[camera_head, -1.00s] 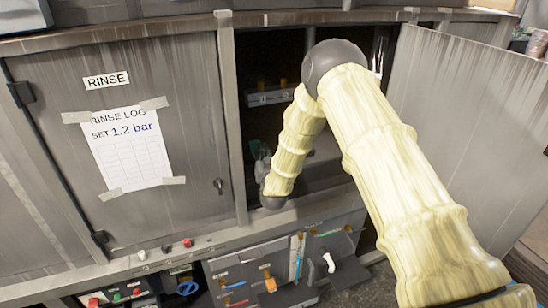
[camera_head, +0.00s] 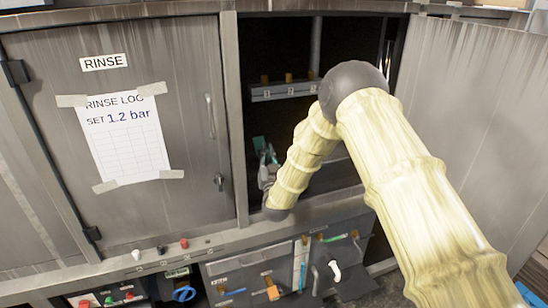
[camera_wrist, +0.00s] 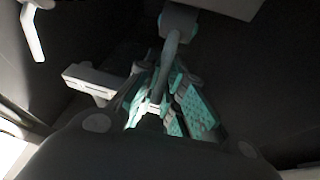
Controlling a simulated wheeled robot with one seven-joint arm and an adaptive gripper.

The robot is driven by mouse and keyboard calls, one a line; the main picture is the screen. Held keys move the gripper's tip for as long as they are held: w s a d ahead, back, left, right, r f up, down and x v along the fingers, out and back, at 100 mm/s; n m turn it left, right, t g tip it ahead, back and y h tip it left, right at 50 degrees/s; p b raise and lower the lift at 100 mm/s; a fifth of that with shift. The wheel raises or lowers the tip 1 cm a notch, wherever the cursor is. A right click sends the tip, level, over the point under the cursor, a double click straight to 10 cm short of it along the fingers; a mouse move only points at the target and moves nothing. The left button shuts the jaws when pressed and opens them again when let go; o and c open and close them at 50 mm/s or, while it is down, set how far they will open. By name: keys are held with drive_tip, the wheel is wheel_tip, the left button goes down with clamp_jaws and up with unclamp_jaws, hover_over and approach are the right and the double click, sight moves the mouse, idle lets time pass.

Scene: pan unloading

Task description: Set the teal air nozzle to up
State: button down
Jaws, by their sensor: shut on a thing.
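In the wrist view, the teal air nozzle (camera_wrist: 173,52) hangs from a pale mount at the top, and its narrow stem runs down between my fingers. My gripper (camera_wrist: 163,98), with teal finger pads, is shut on the stem. In the head view, my gripper (camera_head: 267,165) is small and dark inside the open cabinet, near its left side. The nozzle cannot be clearly told apart from the teal finger pads there. The exact direction of its tip is hidden by the fingers and shadow.
The open cabinet (camera_head: 287,205) has a shelf of numbered orange-topped fittings (camera_head: 289,90) above my gripper. A closed door marked RINSE (camera_head: 190,115) is on the left; an open door (camera_head: 475,110) is on the right. A pale bracket (camera_wrist: 90,80) stands left of my fingers.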

drive_tip(key=c, duration=1.5)
unclamp_jaws()
drive_tip(key=shift+s, duration=0.1)
drive_tip(key=v, duration=1.2)
